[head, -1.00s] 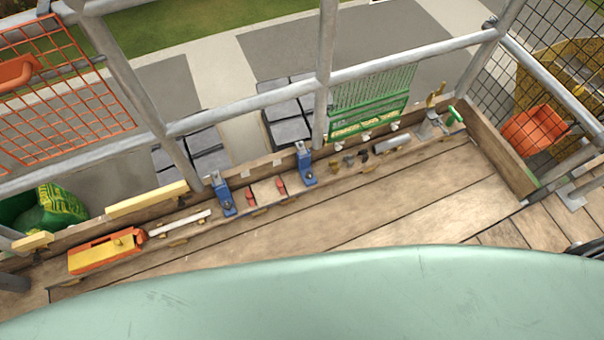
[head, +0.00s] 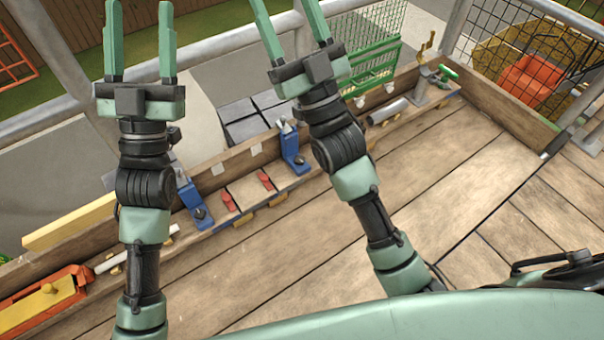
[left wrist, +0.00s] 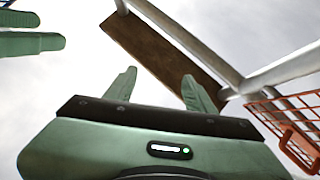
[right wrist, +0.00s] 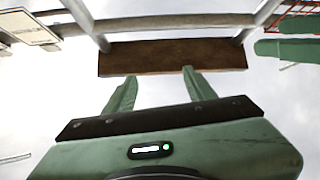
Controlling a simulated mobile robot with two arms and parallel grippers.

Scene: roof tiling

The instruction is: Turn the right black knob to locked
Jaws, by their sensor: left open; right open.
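Two blue fixtures stand along the wooden ledge in the head view, a left one (head: 188,199) and a right one (head: 289,148). Each has a small dark round knob low on its front: the left knob (head: 199,213) and the right knob (head: 299,166). Their settings are too small to read. My left gripper (head: 140,18) is open and empty, raised well above the ledge. My right gripper (head: 283,12) is open and empty, raised beyond the right fixture. My right forearm passes just right of that fixture and hides part of the ledge. Neither gripper touches a knob.
Two red pieces (head: 229,202) sit between the fixtures. An orange and yellow tool (head: 42,299) lies at the left, a green basket (head: 374,70) hangs behind, and a grey cylinder (head: 388,112) lies right. Scaffold rails cross behind the ledge. The plank floor (head: 440,190) is clear.

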